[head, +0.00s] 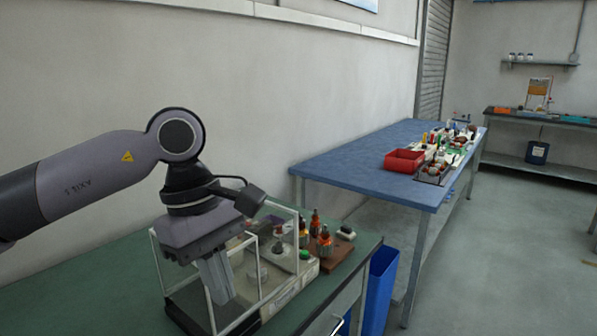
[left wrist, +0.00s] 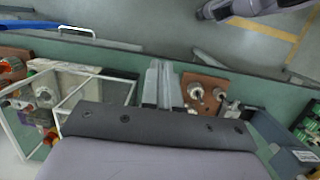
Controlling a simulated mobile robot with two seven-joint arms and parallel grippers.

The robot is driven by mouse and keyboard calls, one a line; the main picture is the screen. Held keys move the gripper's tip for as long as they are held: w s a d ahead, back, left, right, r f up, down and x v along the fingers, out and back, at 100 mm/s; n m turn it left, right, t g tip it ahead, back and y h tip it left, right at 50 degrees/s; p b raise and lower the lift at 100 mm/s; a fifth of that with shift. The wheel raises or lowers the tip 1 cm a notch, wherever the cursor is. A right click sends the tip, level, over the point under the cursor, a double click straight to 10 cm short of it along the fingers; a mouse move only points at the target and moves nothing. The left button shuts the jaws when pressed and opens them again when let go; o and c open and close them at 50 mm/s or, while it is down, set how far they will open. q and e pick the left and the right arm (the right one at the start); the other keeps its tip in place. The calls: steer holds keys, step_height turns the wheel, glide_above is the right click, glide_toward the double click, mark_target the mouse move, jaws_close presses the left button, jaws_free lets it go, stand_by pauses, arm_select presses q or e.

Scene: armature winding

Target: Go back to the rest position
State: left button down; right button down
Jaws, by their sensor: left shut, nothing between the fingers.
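My left gripper (head: 220,283) hangs pointing down in front of the clear-walled case (head: 157,262) on the green bench, at the lower middle of the head view. Its fingers are together with nothing between them. In the left wrist view the shut fingers (left wrist: 163,84) are over the bench, between the clear-walled case (left wrist: 110,87) and a brown wooden board (left wrist: 207,100). My right gripper shows in neither view. A grey-purple arm link (left wrist: 245,8), likely mine, shows at the top right of the left wrist view.
The green bench (head: 75,275) also bears a brown board (head: 335,262) with orange-brown bottles. A blue bin (head: 380,290) stands beside it. Behind is a blue table (head: 350,165) with a red tray (head: 404,160) and many small parts. Floor at the right is clear.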

arm_select(q)
steer(key=s+d+f+n+g+h, duration=0.1)
steer(key=s+d+n+g+h, duration=0.25)
steer(key=d+h, duration=0.45)
steer(key=s+d+n+g+h, duration=0.2)
steer(key=s+d+n+h, duration=0.25)
steer(key=d+h, duration=0.25)
steer(key=w+a+f+n+t+h, duration=0.2)
steer(key=w+a+f+n+t, duration=0.15)
steer(key=n+t, duration=0.8)
steer(key=w+a+f+n+t+h, duration=0.1)
steer(key=w+a+f+n+t, duration=0.15)
steer(key=w+n+t, duration=0.85)
steer(key=s+a+f+n+t+y, duration=0.1)
steer(key=s+a+f+n+y, duration=0.3)
steer(key=n, duration=0.4)
steer(key=s+a+f+n+t+y, duration=0.1)
steer(key=a+f+n+y, duration=0.3)
steer(key=f+n+y, duration=0.4)
steer(key=s+a+f+n+g+y, duration=0.3)
steer(key=s+a+f+n, duration=0.2)
steer(key=f, duration=0.4)
steer(key=s+a+f+n+g+y, duration=0.2)
steer(key=s+a+f+n+g, duration=0.2)
steer(key=s+f, duration=0.6)
steer(key=a+n, duration=0.2)
steer(key=n, duration=0.1)
steer(key=shift+s+a+f+n+y, duration=0.15)
steer(key=shift+s+f+n+y, duration=0.15)
steer(key=shift+n+y, duration=0.1)
